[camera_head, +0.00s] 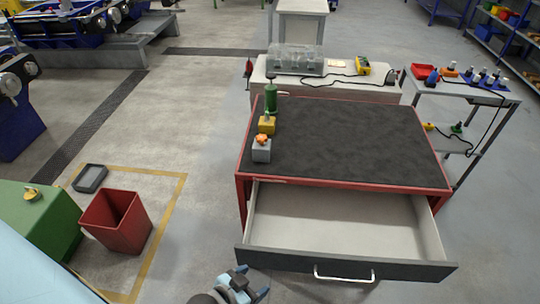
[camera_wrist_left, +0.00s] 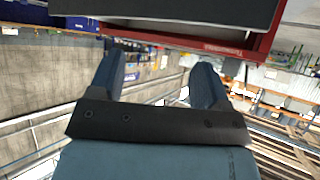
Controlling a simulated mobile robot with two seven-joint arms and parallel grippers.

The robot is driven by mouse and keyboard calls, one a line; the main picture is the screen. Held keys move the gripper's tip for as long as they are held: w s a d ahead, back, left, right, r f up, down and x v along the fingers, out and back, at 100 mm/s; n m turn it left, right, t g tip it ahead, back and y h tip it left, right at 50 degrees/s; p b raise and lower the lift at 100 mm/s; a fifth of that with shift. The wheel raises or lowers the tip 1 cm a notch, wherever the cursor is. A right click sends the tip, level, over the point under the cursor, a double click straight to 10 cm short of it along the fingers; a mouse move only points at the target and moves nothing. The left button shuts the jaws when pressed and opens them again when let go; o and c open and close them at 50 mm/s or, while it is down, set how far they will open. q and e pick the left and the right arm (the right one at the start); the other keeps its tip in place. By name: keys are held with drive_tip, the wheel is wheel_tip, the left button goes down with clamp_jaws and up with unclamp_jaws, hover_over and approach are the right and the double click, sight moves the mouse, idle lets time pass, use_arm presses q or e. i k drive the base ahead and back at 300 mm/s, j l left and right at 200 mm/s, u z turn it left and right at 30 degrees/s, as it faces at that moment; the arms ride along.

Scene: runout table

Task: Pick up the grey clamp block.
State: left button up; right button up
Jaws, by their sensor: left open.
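The grey clamp block (camera_head: 261,151) stands on the dark top of the red table (camera_head: 345,135), at its near left corner, with an orange knob on top. My left gripper (camera_head: 250,282) is low at the bottom of the head view, in front of the open drawer and well apart from the block. In the left wrist view the two blue fingers of my left gripper (camera_wrist_left: 154,78) are spread with nothing between them. The block does not show in the wrist view. My right gripper is not in view.
A yellow block (camera_head: 266,125) and a green cylinder (camera_head: 270,101) stand behind the grey block. The empty drawer (camera_head: 345,225) is pulled out from the table. A red bin (camera_head: 116,221) stands on the floor at left. Most of the tabletop is clear.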

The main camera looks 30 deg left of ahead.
sight(260, 153)
drive_tip(key=i+j+z, duration=0.15)
drive_tip(key=j, duration=0.55)
drive_tip(key=i+j+z, duration=0.15)
drive_tip(key=j, duration=0.6)
drive_tip(key=i+j+z, duration=0.15)
drive_tip(key=j, duration=0.6)
drive_tip(key=i+j+z, duration=0.15)
drive_tip(key=j, duration=0.65)
